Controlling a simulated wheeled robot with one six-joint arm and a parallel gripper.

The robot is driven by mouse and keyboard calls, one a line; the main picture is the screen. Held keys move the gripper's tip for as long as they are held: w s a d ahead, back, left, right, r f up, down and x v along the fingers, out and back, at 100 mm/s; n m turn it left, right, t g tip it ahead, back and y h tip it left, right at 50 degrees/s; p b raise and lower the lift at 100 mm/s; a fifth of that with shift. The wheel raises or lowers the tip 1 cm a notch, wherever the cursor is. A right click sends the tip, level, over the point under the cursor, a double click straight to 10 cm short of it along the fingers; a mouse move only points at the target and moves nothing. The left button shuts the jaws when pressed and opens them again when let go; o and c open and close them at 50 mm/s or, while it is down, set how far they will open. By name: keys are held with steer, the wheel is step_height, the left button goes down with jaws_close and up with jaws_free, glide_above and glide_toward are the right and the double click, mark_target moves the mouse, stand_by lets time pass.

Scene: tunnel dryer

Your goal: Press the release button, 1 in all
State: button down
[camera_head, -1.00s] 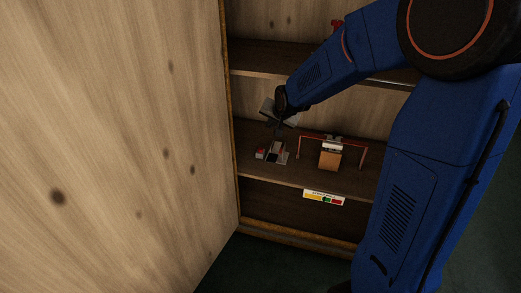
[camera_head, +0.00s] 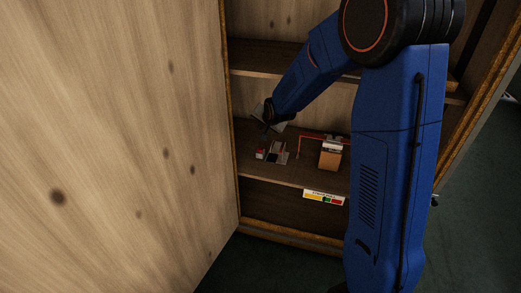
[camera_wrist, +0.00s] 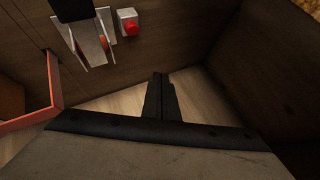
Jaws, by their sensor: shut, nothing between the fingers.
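The red release button (camera_head: 261,152) sits on a small pale box on the middle shelf, near its left end. In the wrist view the red button (camera_wrist: 130,28) shows near the top, clear of my fingers. My gripper (camera_head: 266,131) is above and slightly behind the button in the head view. In the wrist view my gripper (camera_wrist: 160,77) has its two black fingers together with nothing between them. The fingertips do not touch the button.
A grey metal device (camera_head: 278,155) stands right of the button and shows in the wrist view (camera_wrist: 90,40). Further right are an orange-brown block (camera_head: 330,158) and a red frame (camera_head: 300,142). A wooden panel (camera_head: 110,150) fills the left. A shelf (camera_head: 265,60) lies above.

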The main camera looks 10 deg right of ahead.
steer(key=shift+f, duration=4.4)
steer(key=shift+f, duration=0.4)
steer(key=shift+f, duration=0.55)
steer(key=shift+r, duration=1)
steer(key=shift+r, duration=0.1)
steer(key=shift+r, duration=2.4)
